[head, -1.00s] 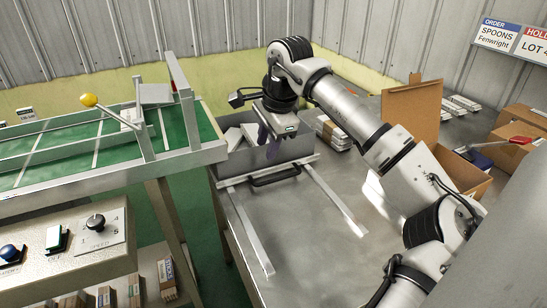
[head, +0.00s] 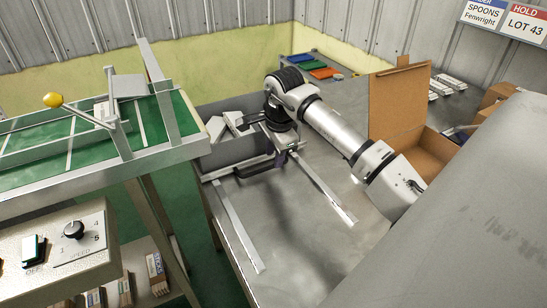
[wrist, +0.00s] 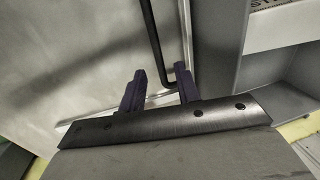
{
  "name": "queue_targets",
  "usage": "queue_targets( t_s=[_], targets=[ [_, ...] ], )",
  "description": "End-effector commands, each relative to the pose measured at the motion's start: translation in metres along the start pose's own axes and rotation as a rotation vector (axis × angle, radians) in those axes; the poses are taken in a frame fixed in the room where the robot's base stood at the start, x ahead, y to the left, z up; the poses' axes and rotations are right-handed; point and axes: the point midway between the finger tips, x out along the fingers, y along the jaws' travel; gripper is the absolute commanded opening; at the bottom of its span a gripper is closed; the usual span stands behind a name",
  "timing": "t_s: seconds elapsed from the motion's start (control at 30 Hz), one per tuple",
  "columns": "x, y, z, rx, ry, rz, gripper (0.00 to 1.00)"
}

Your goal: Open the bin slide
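The bin slide (head: 225,153) is a grey tray at the end of the green conveyor, with pale packs at its back left. Its black handle (head: 258,168) is on the front face, above two metal rails (head: 238,228) on the table. My gripper (wrist: 160,88) is at the right end of the handle in the head view; its fingers are hidden there. In the wrist view its two dark purple fingers are spread, and the bent end of the handle (wrist: 153,40) lies between them. I see gaps beside the bar; contact cannot be told.
The metal table (head: 320,255) is clear in front of the slide, between and beside the rails. An open cardboard box (head: 396,100) stands to the right of my arm. The conveyor frame (head: 100,175) and speed control panel (head: 60,245) are at the left.

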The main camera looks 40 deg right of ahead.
Motion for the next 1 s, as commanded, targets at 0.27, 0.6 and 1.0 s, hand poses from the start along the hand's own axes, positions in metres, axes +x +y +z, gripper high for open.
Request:
queue_targets(
  t_s=[0.27,0.6,1.0],
  targets=[
    [0.026,0.000,0.001,-0.001,-0.001,0.000,0.33],
    [0.027,0.000,0.000,-0.001,0.000,-0.001,0.26],
    [0.027,0.000,0.000,-0.001,0.000,-0.001,0.00]
  ],
)
